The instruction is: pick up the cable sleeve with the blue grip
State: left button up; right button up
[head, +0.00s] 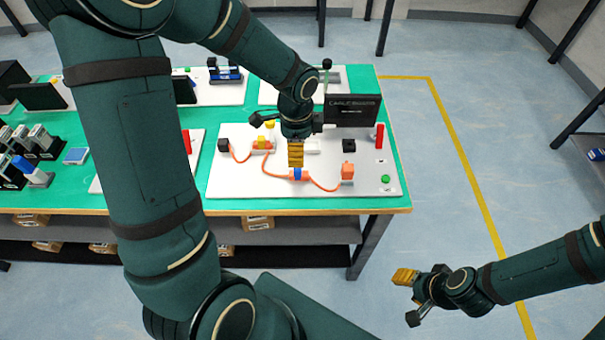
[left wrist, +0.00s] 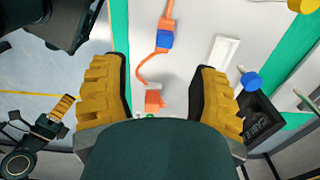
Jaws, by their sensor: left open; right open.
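The cable sleeve is orange with a blue grip (head: 297,174) and lies on a white board (head: 240,185). An orange cable (head: 325,187) runs from it to an orange plug block (head: 347,172). The blue grip (left wrist: 165,40) also shows in the left wrist view, ahead of my fingertips and roughly between their lines. My left gripper (head: 296,154) is open and empty, over the board just behind the blue grip; the exact height gap cannot be told. My right gripper (head: 405,277) is open and empty, off the table at the lower right.
A second sleeve with a yellow grip (head: 261,142) lies behind-left, near a black block (head: 223,145). A black sign (head: 352,110), a red post (head: 379,136) and a green button (head: 385,179) stand at the right. Boards with other items cover the green table's left.

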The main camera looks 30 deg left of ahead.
aim_at(296, 174)
pick_arm(q)
notch_tip(296, 174, down, 6)
jog(key=shift+f+b, duration=0.15)
jog(key=shift+b, duration=0.55)
jog(key=shift+w+a+f+b, duration=0.15)
jog(key=shift+f+b, duration=0.3)
jog(key=shift+f, duration=0.9)
jog(key=shift+w+a+f+b, duration=0.15)
jog(key=shift+f+b, duration=0.25)
jog(key=shift+f, duration=0.95)
jog(key=shift+s, duration=0.1)
jog(key=shift+r, duration=0.1)
grip_shut()
